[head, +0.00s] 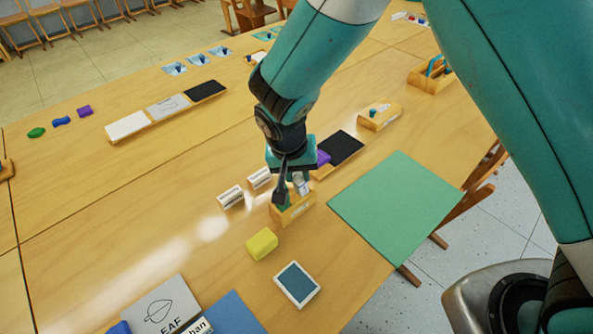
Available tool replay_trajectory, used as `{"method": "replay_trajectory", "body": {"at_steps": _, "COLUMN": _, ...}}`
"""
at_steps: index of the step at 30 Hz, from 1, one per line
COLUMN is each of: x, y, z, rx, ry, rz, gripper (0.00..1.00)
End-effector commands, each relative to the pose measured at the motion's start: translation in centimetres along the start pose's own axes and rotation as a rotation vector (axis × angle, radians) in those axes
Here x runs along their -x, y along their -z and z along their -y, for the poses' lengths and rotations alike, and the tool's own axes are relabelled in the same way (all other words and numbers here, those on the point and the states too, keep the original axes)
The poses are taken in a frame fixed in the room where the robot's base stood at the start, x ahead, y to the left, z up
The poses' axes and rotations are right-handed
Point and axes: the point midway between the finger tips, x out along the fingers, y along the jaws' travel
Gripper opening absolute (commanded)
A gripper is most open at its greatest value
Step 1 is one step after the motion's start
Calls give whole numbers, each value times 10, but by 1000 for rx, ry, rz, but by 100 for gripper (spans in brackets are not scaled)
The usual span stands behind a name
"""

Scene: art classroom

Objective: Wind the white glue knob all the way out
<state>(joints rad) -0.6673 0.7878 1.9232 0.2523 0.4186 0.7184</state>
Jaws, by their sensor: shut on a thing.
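The white glue knob (302,187) belongs to a glue stick standing upright in a small wooden holder (294,213) on the table. My gripper (291,192) points down over the holder, its fingers at the stick. It is shut, and the knob appears to be between or right beside its fingertips. The fingers and arm hide part of the stick, so how far the knob is wound out cannot be seen. A green part also shows in the holder beside the dark finger.
A yellow block (262,244), two small white labelled boxes (230,197) and a blue-faced card (297,284) lie close by. A green mat (397,207) is at right. A black panel (342,148) and purple piece (323,158) lie just behind. Free tabletop is at left.

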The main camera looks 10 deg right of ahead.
Motion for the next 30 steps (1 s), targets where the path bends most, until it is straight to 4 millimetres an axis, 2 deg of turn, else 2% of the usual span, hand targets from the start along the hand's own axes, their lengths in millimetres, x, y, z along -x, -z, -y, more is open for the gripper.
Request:
{"method": "replay_trajectory", "body": {"at_steps": 19, "x": -1, "y": -1, "z": 0, "rx": -45, "ry": -7, "rz": 3, "gripper": 3}}
{"method": "replay_trajectory", "body": {"at_steps": 20, "x": -1, "y": -1, "z": 0, "rx": -45, "ry": -7, "rz": 3, "gripper": 34}}
{"method": "replay_trajectory", "body": {"at_steps": 22, "x": -1, "y": -1, "z": 0, "rx": -45, "ry": -7, "rz": 3, "gripper": 50}}
{"method": "replay_trajectory", "body": {"at_steps": 23, "x": -1, "y": -1, "z": 0, "rx": -45, "ry": -7, "rz": 2, "gripper": 54}}
{"method": "replay_trajectory", "body": {"at_steps": 30, "x": 0, "y": 0, "z": 0, "rx": -46, "ry": -6, "rz": 1, "gripper": 54}}
